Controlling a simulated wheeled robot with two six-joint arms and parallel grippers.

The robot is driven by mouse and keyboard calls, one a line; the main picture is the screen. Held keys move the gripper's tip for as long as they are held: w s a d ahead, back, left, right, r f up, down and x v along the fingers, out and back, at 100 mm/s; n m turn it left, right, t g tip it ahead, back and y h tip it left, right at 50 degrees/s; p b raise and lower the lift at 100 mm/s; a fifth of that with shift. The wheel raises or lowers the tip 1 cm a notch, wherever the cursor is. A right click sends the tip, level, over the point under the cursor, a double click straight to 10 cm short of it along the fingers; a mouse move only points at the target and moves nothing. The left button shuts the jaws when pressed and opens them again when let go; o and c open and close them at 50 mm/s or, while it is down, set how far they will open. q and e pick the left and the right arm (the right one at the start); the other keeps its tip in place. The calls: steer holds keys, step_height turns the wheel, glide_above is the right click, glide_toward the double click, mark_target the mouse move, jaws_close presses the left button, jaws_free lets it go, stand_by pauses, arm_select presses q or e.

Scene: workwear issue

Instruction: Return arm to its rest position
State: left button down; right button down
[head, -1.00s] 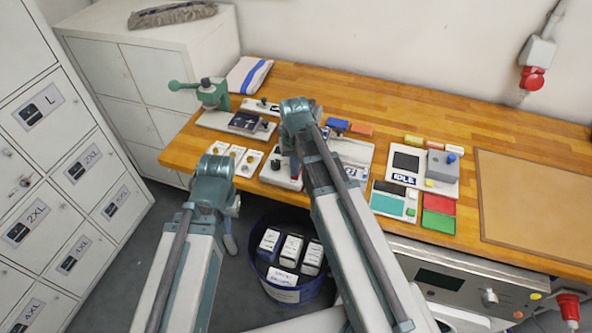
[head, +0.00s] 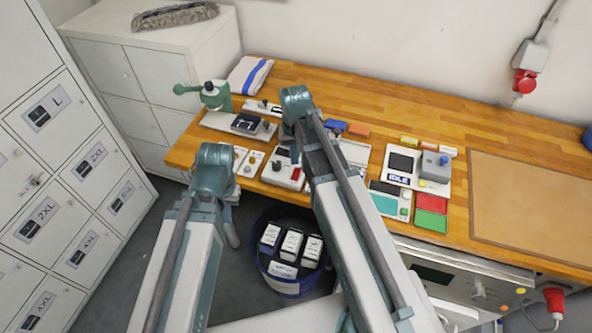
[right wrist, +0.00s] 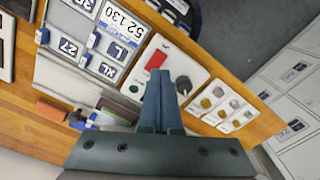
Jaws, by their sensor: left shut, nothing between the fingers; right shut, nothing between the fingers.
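My left gripper (head: 233,232) hangs below the teal wrist of my left arm, in front of the table's front edge and left of the blue bin. It is shut and mostly hidden by the arm. My right gripper (head: 295,154) hangs over the left part of the workbench, partly hidden by my right arm. In the right wrist view its two blue fingers (right wrist: 161,98) are together with nothing between them. They point toward a white device with a red block (right wrist: 157,55) and a dark knob (right wrist: 183,85).
The wooden workbench (head: 400,108) holds a green press (head: 214,96), a folded striped cloth (head: 250,75), a station marked IDLE (head: 398,181) and red and green trays. A blue bin (head: 290,285) with white boxes stands on the floor. Lockers (head: 75,190) stand left.

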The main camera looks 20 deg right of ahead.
steer(key=s+a+f+n+b, duration=0.2)
steer(key=s+a, duration=0.3)
steer(key=s, duration=0.2)
steer(key=s+a+f+n+h+b, duration=0.1)
steer(key=s+a+f+n+b, duration=0.1)
steer(key=s+a, duration=0.3)
steer(key=shift+s+a+n, duration=0.25)
steer(key=shift+s+n, duration=0.05)
steer(key=shift+s, duration=0.85)
